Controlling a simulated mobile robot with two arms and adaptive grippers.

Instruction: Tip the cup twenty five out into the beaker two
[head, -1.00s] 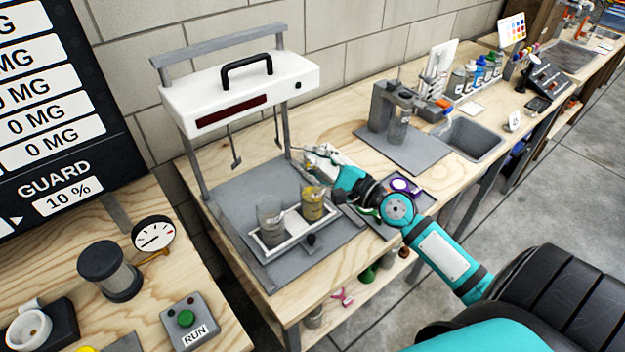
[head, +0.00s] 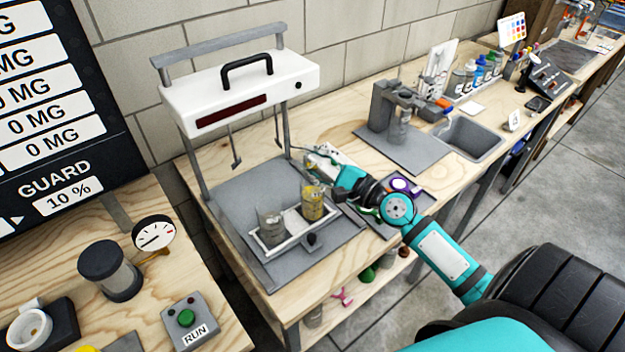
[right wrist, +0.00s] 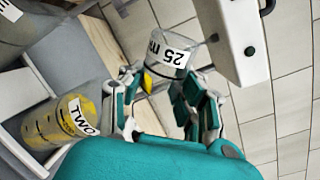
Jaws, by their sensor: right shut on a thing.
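Beaker two (right wrist: 62,122), a clear vessel labelled TWO with yellow contents, shows at the left of the right wrist view. In the head view, beaker two (head: 312,204) stands on the right part of a white-rimmed tray. My right gripper (right wrist: 158,88) is shut on cup twenty five (right wrist: 168,52), a small clear cup with a white 25 label. A yellow patch shows at the cup's lower edge. In the head view my right gripper (head: 328,162) is just behind and right of beaker two; the cup is hard to make out there. My left gripper is not in view.
Another clear beaker (head: 271,228) stands on the tray's left part (head: 270,256). A white hood on grey posts (head: 240,92) rises over the grey mat. A grey stand (head: 395,110) and a sink (head: 470,138) are farther right.

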